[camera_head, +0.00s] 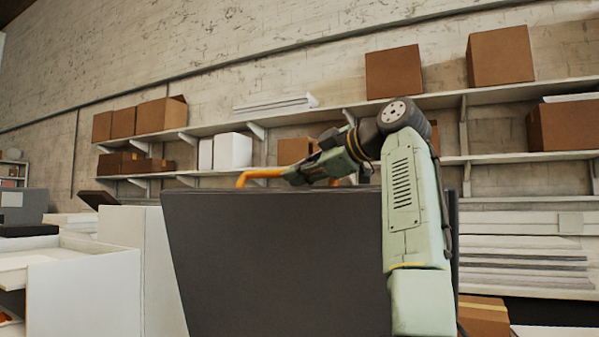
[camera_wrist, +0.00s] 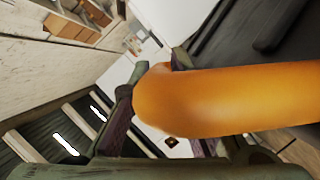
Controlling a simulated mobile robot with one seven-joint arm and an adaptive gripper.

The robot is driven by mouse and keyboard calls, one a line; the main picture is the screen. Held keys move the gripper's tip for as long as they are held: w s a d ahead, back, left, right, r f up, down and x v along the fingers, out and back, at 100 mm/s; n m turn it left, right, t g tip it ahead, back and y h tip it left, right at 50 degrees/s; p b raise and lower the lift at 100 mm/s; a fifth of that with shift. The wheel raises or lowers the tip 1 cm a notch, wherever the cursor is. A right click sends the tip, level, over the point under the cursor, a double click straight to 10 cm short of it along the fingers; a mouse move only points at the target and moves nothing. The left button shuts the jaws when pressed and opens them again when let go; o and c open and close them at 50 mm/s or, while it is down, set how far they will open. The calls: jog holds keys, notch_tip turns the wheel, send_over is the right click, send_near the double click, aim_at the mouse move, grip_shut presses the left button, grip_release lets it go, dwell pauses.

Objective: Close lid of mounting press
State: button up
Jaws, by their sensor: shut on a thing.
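The mounting press lid (camera_head: 275,262) is a large dark grey panel standing raised in the middle of the head view. An orange handle (camera_head: 262,174) shows above its top edge. In the wrist view the orange handle (camera_wrist: 230,98) runs across the right half, large and close. My gripper (camera_head: 290,177) reaches behind the lid's top edge to the handle. In the wrist view my gripper (camera_wrist: 155,100) has its fingers on either side of the orange bar and is shut on it. The lid hides the press body behind it in the head view.
Wall shelves (camera_head: 510,98) with brown boxes (camera_head: 500,55) run along the back wall. A white cabinet (camera_head: 85,290) stands at the left. Stacked boards (camera_head: 525,262) lie on racks at the right.

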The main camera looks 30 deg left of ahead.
grip_shut()
jog(key=shift+f, duration=0.1)
dwell(0.3)
